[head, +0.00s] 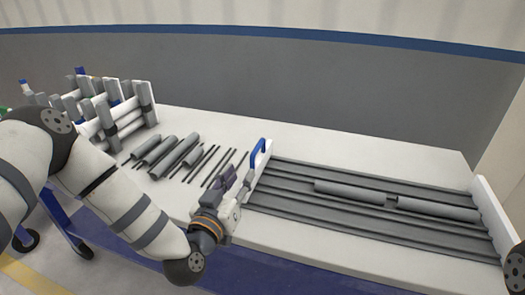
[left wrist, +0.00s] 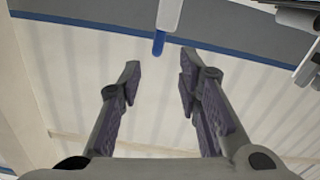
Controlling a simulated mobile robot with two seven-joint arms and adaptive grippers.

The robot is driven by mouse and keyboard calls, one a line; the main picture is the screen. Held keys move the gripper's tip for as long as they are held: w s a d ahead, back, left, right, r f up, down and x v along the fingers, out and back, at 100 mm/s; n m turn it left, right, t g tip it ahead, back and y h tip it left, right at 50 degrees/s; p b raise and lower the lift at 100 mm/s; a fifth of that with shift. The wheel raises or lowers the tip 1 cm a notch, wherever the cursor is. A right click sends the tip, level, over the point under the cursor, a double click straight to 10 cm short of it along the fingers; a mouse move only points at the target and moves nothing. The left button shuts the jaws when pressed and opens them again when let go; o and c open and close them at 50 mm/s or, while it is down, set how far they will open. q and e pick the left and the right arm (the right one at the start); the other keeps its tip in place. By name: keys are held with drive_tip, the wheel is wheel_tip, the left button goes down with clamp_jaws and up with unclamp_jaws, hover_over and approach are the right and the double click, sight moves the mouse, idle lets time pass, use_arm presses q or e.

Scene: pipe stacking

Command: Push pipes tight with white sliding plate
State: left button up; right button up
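The white sliding plate (head: 260,165) stands upright at the left end of the ribbed grey tray (head: 350,222), with a blue handle (head: 257,149) on its left side. Two grey pipes, the left one (head: 362,193) and the right one (head: 438,209), lie in the tray nearly end to end, with a small gap between them. My left gripper (head: 236,181) is just left of the plate, near the handle. In the left wrist view (left wrist: 159,72) its fingers are apart and empty; the plate (left wrist: 169,14) and handle (left wrist: 158,43) show beyond the tips. My right gripper is out of view.
Thick grey pipes (head: 172,150) and thin dark rods (head: 208,163) lie on the white table left of my left gripper. A rack of white and grey pipes (head: 112,112) stands at the far left. A white end wall (head: 492,210) closes the tray's right end.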

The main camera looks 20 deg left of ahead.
sight(252, 158)
use_arm(q)
drive_tip(key=w, duration=0.2)
drive_tip(key=shift+w+d+r, duration=0.2)
drive_tip(key=shift+w+r, duration=0.1)
drive_tip(key=w, duration=0.3)
drive_tip(key=w+b, duration=0.1)
drive_tip(key=w, duration=0.3)
drive_tip(key=shift+d+f, duration=0.1)
drive_tip(key=shift+f, duration=0.1)
drive_tip(key=shift+w+r, duration=0.15)
drive_tip(key=shift+w, duration=0.2)
clamp_jaws()
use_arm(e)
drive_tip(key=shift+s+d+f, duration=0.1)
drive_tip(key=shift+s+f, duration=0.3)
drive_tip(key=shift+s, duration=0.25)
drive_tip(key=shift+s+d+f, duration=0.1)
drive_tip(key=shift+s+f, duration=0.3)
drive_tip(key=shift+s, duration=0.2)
